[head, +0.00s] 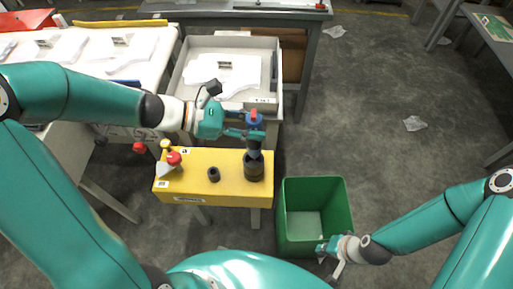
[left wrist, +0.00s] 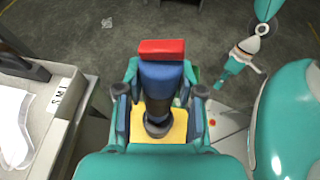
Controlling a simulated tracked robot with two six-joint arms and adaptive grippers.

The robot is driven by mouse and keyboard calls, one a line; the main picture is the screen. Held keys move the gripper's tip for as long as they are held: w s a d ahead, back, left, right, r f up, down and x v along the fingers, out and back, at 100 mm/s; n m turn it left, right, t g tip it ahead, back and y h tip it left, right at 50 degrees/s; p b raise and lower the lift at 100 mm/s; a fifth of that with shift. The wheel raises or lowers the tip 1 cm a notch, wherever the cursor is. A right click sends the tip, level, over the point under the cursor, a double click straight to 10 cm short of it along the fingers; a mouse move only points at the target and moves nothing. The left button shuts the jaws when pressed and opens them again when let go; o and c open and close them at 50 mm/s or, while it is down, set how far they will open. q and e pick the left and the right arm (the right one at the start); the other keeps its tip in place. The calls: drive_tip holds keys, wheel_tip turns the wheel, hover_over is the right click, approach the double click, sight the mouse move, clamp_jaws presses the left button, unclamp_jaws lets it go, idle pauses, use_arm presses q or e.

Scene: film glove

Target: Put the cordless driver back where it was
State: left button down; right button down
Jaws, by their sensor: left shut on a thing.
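The cordless driver (head: 254,120) has a blue body with a red end on top. My left gripper (head: 250,126) is shut on it, one finger on each side, and holds it upright. The driver also shows in the left wrist view (left wrist: 161,78), between the fingers. Below it, a dark round cup (head: 254,168) stands at the right end of the yellow stand (head: 228,172). The driver's dark lower end lines up with the cup; I cannot tell how deep it sits. My right gripper (head: 330,247) is low by the green bin; its opening is unclear.
A smaller black socket (head: 214,174) and a red-topped cone-shaped thing (head: 171,163) are on the yellow stand. The green bin (head: 342,200) stands to its right. A grey tray (head: 274,65) with white film lies behind. Open floor is at the right.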

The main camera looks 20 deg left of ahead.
sight(248, 142)
use_arm(q)
wheel_tip(248, 142, down, 8)
drive_tip(key=shift+r+b, duration=0.25)
drive_tip(key=shift+b, duration=0.6)
drive_tip(key=c, duration=0.7)
unclamp_jaws()
drive_tip(key=shift+s+a+r, duration=0.15)
drive_tip(key=shift+a+r, duration=0.15)
drive_tip(key=shift+a, duration=0.2)
drive_tip(key=p+v, duration=0.2)
drive_tip(key=v, duration=0.9)
drive_tip(key=shift+d, duration=0.1)
